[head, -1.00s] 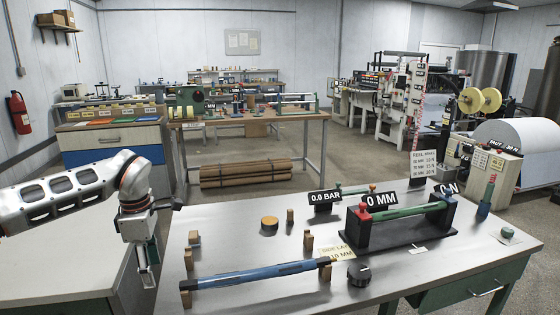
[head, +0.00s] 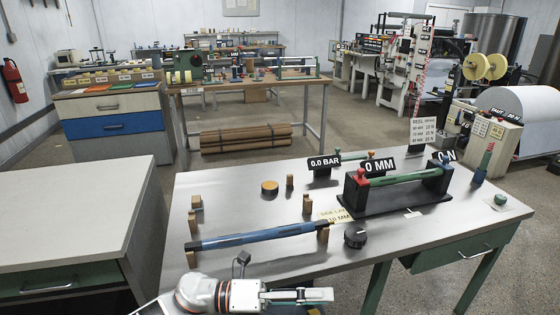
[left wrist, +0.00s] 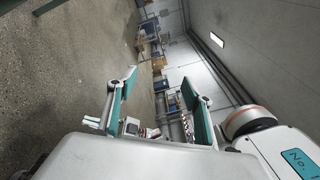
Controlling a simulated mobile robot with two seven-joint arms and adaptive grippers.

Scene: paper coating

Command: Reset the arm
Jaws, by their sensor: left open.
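My left gripper (head: 300,296) is low in the head view, at the near edge of the metal table (head: 232,213), pointing right. In the left wrist view its two teal-lined fingers (left wrist: 160,108) stand apart with nothing between them. The room shows tilted on its side beyond them. A blue roller (head: 262,237) lies on wooden blocks on the table, apart from the gripper. My right gripper is not in view.
A grey-topped cabinet (head: 70,215) stands at the left. Floor shows between the benches.

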